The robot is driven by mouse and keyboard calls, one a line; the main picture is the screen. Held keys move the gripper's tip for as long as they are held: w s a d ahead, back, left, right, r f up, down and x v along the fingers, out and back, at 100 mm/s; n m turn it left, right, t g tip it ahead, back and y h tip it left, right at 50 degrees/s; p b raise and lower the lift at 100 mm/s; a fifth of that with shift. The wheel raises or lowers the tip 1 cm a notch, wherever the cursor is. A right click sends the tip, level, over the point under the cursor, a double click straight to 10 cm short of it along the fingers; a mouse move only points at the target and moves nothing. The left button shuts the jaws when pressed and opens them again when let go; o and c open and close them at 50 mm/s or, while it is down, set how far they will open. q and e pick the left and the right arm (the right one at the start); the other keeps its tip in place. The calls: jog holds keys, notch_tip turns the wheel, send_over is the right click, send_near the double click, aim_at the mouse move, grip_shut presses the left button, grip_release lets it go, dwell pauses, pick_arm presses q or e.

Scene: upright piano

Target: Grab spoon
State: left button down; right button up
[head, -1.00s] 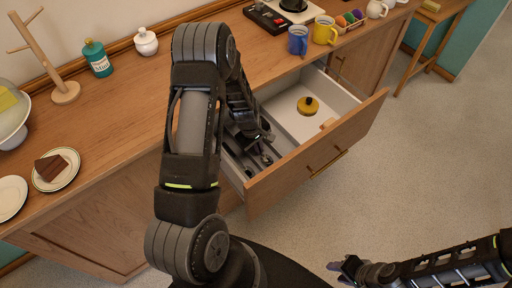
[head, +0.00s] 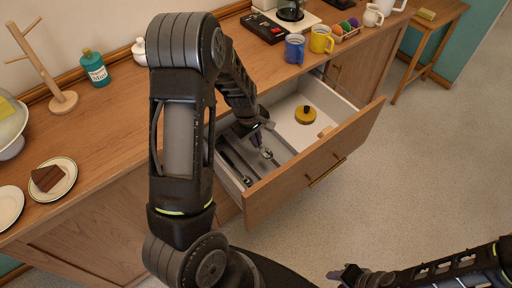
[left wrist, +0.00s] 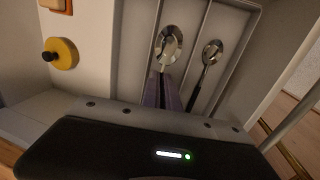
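A metal spoon (left wrist: 170,46) shows large in the left wrist view, its bowl beyond my left gripper's fingertips. My left gripper (left wrist: 161,92) has its two fingers close together around the spoon's handle, which they mostly hide. In the head view the left gripper (head: 260,132) is over the open drawer (head: 318,166), with the spoon's bowl (head: 266,153) just below it. A second spoon (left wrist: 211,52) with a dark handle lies in the neighbouring compartment, apart from the fingers. My right gripper (head: 346,275) is low at the bottom of the head view; its fingers are too small to read.
A yellow lidded pot (head: 305,115) sits in the drawer's other section. Blue (head: 294,48) and yellow (head: 321,40) mugs stand on the counter behind. A plate with cake (head: 48,180) is at the left. The floor before the drawer is clear.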

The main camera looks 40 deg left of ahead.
pick_arm(q)
jog(key=shift+r, duration=0.25)
dwell(0.5)
